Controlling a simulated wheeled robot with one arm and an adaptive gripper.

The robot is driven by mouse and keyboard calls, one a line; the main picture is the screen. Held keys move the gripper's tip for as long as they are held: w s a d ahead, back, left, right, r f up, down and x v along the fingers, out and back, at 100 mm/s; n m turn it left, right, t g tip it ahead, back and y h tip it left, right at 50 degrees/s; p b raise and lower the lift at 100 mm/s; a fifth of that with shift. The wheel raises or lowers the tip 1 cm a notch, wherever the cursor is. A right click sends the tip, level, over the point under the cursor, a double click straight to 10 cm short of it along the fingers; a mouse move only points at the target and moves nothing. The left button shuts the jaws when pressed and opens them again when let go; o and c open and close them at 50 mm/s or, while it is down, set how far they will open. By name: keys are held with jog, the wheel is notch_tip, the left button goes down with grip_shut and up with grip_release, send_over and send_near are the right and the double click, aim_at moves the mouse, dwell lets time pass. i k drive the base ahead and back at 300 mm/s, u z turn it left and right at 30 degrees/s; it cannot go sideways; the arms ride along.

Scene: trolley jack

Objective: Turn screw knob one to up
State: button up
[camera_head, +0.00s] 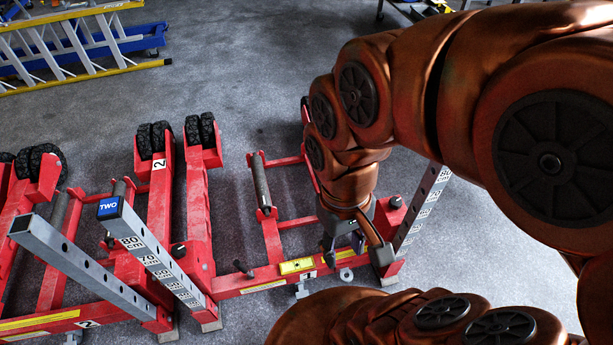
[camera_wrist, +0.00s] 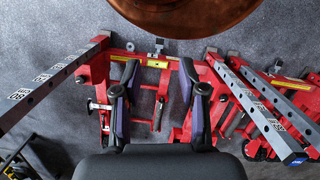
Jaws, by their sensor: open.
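A red jack frame (camera_head: 232,284) stands on the floor, with its front beam below my gripper (camera_head: 350,246). A grey measuring post (camera_head: 422,208) rises at its right end, with a black knob (camera_head: 396,202) beside its base. Small grey screw fittings (camera_head: 345,274) sit along the beam; one also shows in the wrist view (camera_wrist: 158,42). I cannot read which knob is number one. In the wrist view my gripper (camera_wrist: 158,72) is open and empty, its two dark fingers pointing at the beam. My arm hides part of the frame.
Black-wheeled red jack arms (camera_head: 160,195) lie behind. A ladder (camera_head: 75,45) is at the back left.

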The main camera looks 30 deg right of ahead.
aim_at(396, 202)
jog(key=z, duration=1.95)
jog(key=k, duration=1)
jog(key=u, duration=0.95)
jog(key=i, duration=0.95)
jog(key=u, duration=0.45)
